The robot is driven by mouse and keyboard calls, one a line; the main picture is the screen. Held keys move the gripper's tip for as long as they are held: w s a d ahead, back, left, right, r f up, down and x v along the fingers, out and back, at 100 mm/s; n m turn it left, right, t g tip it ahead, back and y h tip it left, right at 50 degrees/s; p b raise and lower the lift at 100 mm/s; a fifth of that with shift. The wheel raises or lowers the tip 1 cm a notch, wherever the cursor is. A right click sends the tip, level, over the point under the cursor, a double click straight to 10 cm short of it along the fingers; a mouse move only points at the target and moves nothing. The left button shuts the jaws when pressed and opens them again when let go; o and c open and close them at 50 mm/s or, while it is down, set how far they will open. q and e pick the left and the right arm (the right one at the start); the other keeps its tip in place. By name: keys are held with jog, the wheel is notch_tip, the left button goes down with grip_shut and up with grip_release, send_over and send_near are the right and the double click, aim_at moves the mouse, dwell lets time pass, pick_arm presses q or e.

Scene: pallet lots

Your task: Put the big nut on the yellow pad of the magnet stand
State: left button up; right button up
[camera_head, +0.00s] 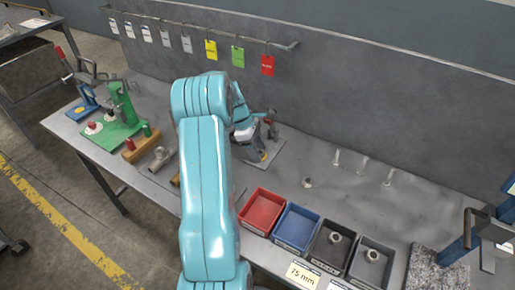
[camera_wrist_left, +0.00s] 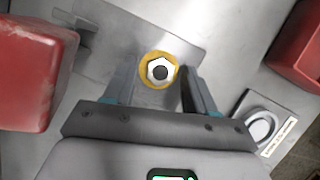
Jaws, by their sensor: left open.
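A pale hex nut (camera_wrist_left: 160,70) with a dark hole lies on the round yellow pad (camera_wrist_left: 143,77) in the left wrist view. The pad shows as a yellow rim around the nut. It is on the grey plate of the magnet stand (camera_wrist_left: 185,30). In the head view this plate (camera_head: 288,151) is partly behind my left arm. My left gripper (camera_wrist_left: 158,92) is open, with one finger on each side of the pad and nut; the fingers look clear of the nut. In the head view the gripper (camera_head: 257,156) points down at the plate. My right gripper is not in view.
Red (camera_head: 262,208), blue (camera_head: 297,226), black (camera_head: 332,246) and grey (camera_head: 371,262) bins line the front edge; the last two hold nuts. A green fixture (camera_head: 122,110) stands left. A large red part (camera_wrist_left: 35,65) is close at left in the wrist view.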

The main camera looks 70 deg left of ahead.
pick_arm(q)
jog(key=shift+r, duration=0.3)
jog(key=v, duration=1.1)
jog(key=shift+r+p, duration=0.35)
jog(key=shift+r, duration=0.05)
jog(key=shift+s+a, duration=0.1)
jog(key=shift+a, duration=0.05)
jog(key=shift+f, duration=0.1)
